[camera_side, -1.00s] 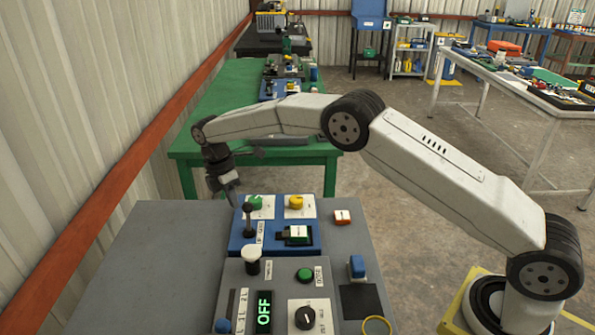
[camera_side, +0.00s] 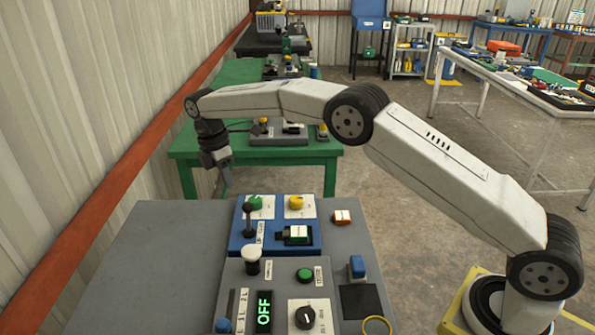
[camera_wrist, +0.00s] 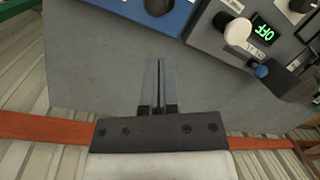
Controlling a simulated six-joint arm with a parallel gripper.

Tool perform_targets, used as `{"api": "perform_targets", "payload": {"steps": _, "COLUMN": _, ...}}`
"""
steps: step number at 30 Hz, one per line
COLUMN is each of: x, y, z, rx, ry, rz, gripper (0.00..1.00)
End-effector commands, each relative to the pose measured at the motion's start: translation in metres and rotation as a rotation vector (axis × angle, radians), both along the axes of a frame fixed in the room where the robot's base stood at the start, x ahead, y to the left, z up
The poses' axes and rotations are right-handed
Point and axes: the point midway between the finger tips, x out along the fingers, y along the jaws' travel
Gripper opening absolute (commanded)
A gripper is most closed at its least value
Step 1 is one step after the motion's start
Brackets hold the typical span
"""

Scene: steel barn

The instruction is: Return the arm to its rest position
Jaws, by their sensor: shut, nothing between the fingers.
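My gripper (camera_side: 227,178) hangs pointing down at the far left end of my arm, above the back part of the grey table (camera_side: 150,262). In the wrist view my gripper (camera_wrist: 161,62) has its two fingers side by side, shut and empty, over bare grey tabletop. My arm reaches left from its yellow base plate at the lower right, with its elbow bent high. The gripper is apart from the blue control panel (camera_side: 240,242), which lies to its lower right.
A grey panel (camera_side: 233,274) with an "OFF" display, black knob and green button stands in front of the blue one. A green table (camera_side: 185,146) stands behind. A corrugated wall with a red rail (camera_side: 75,225) runs along the left. The grey table's left part is clear.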

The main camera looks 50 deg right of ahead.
Motion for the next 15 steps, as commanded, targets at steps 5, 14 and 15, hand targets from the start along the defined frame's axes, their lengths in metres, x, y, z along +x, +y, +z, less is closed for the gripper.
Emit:
{"api": "perform_targets", "payload": {"steps": 5, "x": -0.008, "y": -0.008, "z": 0.004, "rx": -0.006, "ry": -0.032, "rz": -0.087, "gripper": 0.00}}
{"api": "perform_targets", "payload": {"steps": 14, "x": -0.034, "y": -0.026, "z": 0.009, "rx": -0.013, "ry": -0.110, "rz": -0.301, "gripper": 0.00}}
{"api": "perform_targets", "payload": {"steps": 15, "x": -0.039, "y": -0.029, "z": 0.009, "rx": -0.014, "ry": -0.120, "rz": -0.330, "gripper": 0.00}}
